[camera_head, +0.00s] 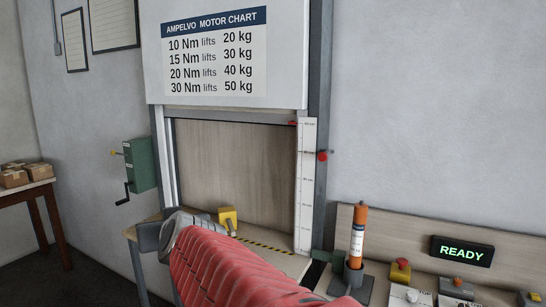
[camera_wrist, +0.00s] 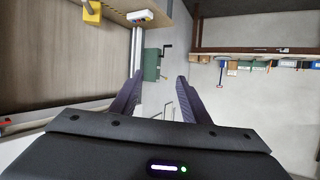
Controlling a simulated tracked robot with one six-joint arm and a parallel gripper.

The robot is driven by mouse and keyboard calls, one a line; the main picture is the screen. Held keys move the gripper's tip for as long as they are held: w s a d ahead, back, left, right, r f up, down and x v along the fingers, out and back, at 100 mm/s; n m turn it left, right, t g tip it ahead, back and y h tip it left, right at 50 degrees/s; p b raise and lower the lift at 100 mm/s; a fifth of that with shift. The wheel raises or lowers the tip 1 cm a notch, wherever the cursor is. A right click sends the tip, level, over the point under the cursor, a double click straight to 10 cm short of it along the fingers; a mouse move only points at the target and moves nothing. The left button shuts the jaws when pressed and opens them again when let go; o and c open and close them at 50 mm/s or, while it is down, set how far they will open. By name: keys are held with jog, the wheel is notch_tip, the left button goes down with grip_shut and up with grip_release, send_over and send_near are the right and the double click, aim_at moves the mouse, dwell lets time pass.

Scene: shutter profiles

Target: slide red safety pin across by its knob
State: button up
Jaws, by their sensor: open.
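The red knob (camera_head: 322,156) shows as a small round red spot on the grey right-hand post of the shutter frame, beside the white height scale (camera_head: 305,185). The pin's shaft cannot be made out. In the wrist view my gripper (camera_wrist: 160,90) is open, its two dark fingers apart with nothing between them. In the head view my red-sleeved arm reaches up from the bottom, low and left of the knob and apart from it; the fingers cannot be made out there. The knob cannot be identified surely in the wrist view.
A green crank box (camera_head: 140,165) hangs left of the shutter. A yellow block (camera_head: 228,217) sits on the sill. At right, an orange cylinder (camera_head: 357,235) stands in a holder beside a console with a READY display (camera_head: 461,251). Wall space above the console is clear.

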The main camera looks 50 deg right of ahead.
jog(key=d+r+m+h, duration=0.3)
jog(key=d+r+h, duration=0.15)
jog(key=d, duration=0.75)
jog(key=m+g+h, duration=0.8)
jog(key=g, duration=0.2)
send_near(322, 157)
jog(key=a, duration=0.3)
jog(key=shift+s, duration=0.15)
jog(key=d, duration=0.4)
jog(key=w+d, duration=0.1)
jog(key=d, duration=0.4)
jog(key=w+d, duration=0.1)
jog(key=d, duration=0.3)
jog(key=shift+w+d, duration=0.1)
jog(key=shift+d, duration=0.15)
jog(key=shift+c, duration=0.4)
grip_shut()
